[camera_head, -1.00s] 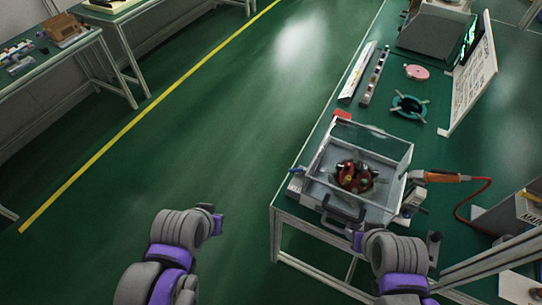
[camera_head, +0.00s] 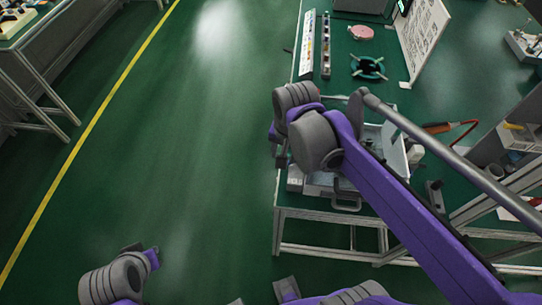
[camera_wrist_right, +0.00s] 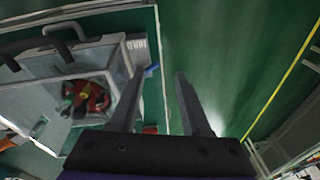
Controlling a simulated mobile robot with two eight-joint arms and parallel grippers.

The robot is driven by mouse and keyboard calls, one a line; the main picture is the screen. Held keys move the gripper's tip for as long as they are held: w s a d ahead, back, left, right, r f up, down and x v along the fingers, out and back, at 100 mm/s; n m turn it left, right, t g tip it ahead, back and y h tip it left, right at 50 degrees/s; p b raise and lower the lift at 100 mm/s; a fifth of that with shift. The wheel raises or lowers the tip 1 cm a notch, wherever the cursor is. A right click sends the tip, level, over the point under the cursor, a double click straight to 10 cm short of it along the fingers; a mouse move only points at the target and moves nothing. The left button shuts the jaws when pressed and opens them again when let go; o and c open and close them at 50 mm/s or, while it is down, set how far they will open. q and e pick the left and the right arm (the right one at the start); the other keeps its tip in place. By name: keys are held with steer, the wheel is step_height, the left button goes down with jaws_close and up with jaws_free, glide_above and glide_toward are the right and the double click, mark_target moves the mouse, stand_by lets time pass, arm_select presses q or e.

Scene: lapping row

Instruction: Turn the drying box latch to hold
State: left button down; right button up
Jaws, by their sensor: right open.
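In the head view my right arm covers most of the box (camera_head: 318,190). My left gripper is out of view.
On the green bench are a teal ring-shaped fixture (camera_head: 369,67), a pink disc (camera_head: 360,32) and a white board (camera_head: 424,38). An orange-handled tool (camera_head: 437,128) with a red cable lies right of the box. Clear floor is left of the bench.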

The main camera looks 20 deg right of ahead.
steer(key=w+d+f+m+g+b, duration=0.35)
steer(key=w+d+m, duration=0.25)
steer(key=w+m, duration=0.3)
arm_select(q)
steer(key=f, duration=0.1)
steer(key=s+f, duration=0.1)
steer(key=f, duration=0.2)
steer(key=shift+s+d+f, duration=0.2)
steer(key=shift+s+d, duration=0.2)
arm_select(e)
steer(key=shift+m+g, duration=0.25)
steer(key=shift+m, duration=0.15)
steer(key=s+f, duration=0.1)
steer(key=f, duration=0.2)
steer(key=s+f, duration=0.1)
steer(key=f, duration=0.3)
steer(key=s+f, duration=0.1)
steer(key=f, duration=0.2)
steer(key=shift+a+f, duration=0.15)
steer(key=shift+a, duration=0.15)
jaws_close()
